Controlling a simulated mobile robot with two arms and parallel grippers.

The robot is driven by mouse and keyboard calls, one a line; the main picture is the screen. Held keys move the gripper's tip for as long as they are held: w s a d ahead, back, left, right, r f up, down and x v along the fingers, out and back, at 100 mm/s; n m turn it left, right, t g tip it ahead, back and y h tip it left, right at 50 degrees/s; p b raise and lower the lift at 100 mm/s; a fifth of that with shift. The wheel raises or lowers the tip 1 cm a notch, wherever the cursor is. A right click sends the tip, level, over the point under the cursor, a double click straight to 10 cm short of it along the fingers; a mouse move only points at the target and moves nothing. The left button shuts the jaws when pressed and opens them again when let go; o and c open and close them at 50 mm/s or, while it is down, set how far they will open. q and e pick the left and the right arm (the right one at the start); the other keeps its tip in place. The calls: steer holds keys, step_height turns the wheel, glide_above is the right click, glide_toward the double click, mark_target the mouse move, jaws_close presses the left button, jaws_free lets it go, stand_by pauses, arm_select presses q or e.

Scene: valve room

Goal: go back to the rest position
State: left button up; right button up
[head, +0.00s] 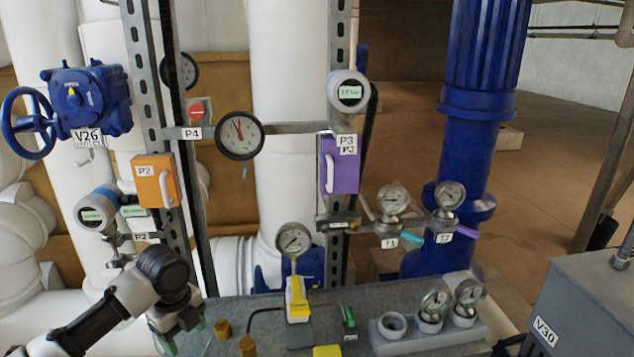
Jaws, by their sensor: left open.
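My left arm comes in from the lower left, and my left gripper (183,336) points down at the left end of the grey bench top (385,298). Its green-tipped fingers are apart, and I see nothing between them. The lower part of the gripper is near the bottom edge of the picture. I cannot tell how far it is above the bench. My right gripper does not show.
Brass-coloured fittings (247,345) stand just right of my left gripper. A yellow device (297,300) and a grey holder (425,340) with gauges are further right. Behind are an orange box (156,181), a purple box (339,165) and a blue valve (88,100). A grey V30 cabinet (585,305) stands at right.

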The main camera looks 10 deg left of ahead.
arm_select(q)
steer(key=s+d+f+n+t+h, duration=0.2)
steer(key=s+d+f+n, duration=0.5)
steer(key=s+d+f, duration=0.45)
steer(key=s+a+r+n+t+y, duration=0.1)
steer(key=s+r+n+y, duration=0.1)
steer(key=s+n, duration=1.3)
step_height(320, 180, down, 25)
steer(key=m, duration=0.1)
steer(key=s+a+f+g, duration=0.2)
steer(key=s+a+f, duration=0.1)
steer(key=s+f, duration=1.4)
steer(key=shift+s+f, duration=0.3)
